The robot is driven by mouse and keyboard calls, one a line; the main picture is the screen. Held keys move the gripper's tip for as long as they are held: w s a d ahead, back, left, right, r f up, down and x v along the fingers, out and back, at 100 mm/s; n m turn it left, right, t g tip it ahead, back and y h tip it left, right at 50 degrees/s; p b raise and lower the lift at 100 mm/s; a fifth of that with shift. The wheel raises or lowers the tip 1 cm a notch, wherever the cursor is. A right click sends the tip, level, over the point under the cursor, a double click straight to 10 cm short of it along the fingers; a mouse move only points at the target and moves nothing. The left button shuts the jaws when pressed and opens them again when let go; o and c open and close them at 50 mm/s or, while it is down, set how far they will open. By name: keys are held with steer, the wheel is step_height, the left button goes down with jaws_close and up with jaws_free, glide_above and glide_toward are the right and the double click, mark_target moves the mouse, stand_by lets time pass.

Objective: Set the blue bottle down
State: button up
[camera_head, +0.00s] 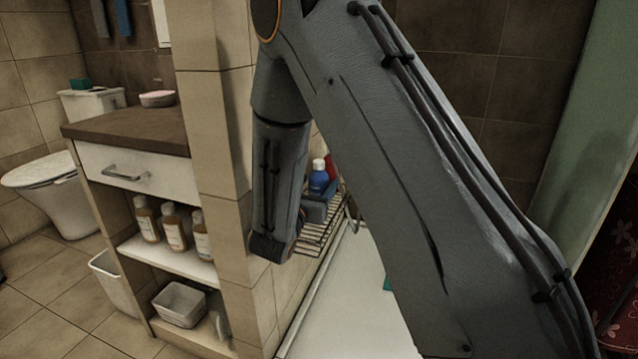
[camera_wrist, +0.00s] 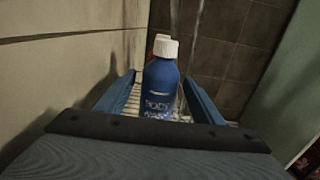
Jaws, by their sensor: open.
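The blue bottle (camera_wrist: 160,88) with a white cap stands upright on a wire rack in the wrist view, between the two fingers of my gripper (camera_wrist: 160,95). The fingers are apart, with a gap on each side of the bottle. In the head view the bottle (camera_head: 319,178) shows beyond my wrist, its lower part hidden. The wire rack (camera_head: 318,238) is fixed along the tiled wall.
A red item (camera_head: 331,166) stands behind the bottle. The tiled partition wall (camera_head: 215,120) is close on the left. A shelf unit (camera_head: 170,262) holds several amber bottles. A white surface (camera_head: 345,300) lies below the rack. A green panel (camera_head: 590,110) stands at right.

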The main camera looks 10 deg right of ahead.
steer(key=p+v, duration=0.1)
steer(key=v, duration=0.9)
steer(key=shift+a, duration=0.1)
steer(key=shift+s+r+p, duration=0.1)
steer(key=shift+s+p, duration=0.15)
steer(key=shift+p, duration=0.05)
steer(key=s+d+r+m+g, duration=0.1)
steer(key=s+d+m+g, duration=0.25)
steer(key=s, duration=0.25)
steer(key=s+d+m+g+h, duration=0.1)
steer(key=s+d+m+g, duration=0.2)
steer(key=s+m+g, duration=0.25)
steer(key=s+d+r+m+g, duration=0.1)
steer(key=s+d+m+g, duration=0.25)
steer(key=s, duration=0.25)
steer(key=s+a+f+m+g+y, duration=0.25)
steer(key=s+a+m+y, duration=0.35)
steer(key=s, duration=0.5)
steer(key=s+a+r+m+y, duration=0.3)
steer(key=a+m+y, duration=0.2)
steer(key=a, duration=0.5)
steer(key=shift+a+m+y, duration=0.3)
steer(key=shift+a+m, duration=0.1)
steer(key=shift+m, duration=0.15)
steer(key=shift+r, duration=0.1)
